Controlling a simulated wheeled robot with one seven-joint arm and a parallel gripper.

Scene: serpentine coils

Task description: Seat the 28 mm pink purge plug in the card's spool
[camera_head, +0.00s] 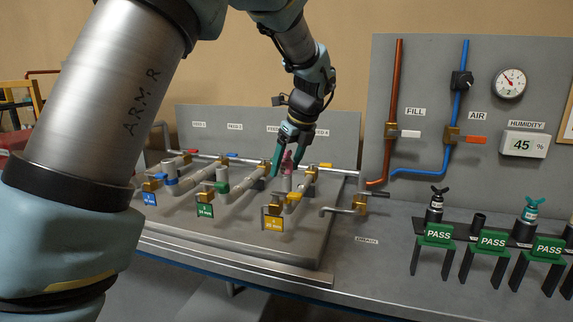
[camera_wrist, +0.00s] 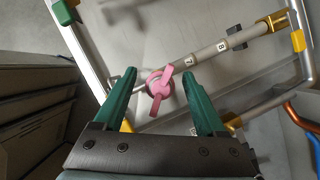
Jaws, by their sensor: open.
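The pink purge plug (camera_wrist: 160,88) has a winged top and stands upright on a grey pipe fitting in the wrist view. It also shows in the head view (camera_head: 287,159), on top of a short grey upright, the spool (camera_head: 285,183), behind the yellow card (camera_head: 275,223). My gripper (camera_wrist: 159,74) is open, with one green finger on each side of the plug and a gap visible at both. In the head view my gripper (camera_head: 288,163) points down over the plug. How deep the plug sits is hidden. The card's small print is too small to read surely.
A blue card (camera_head: 150,198) and a green card (camera_head: 205,211) hang on neighbouring pipe runs at left. Yellow handles and pipes crowd the gripper.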

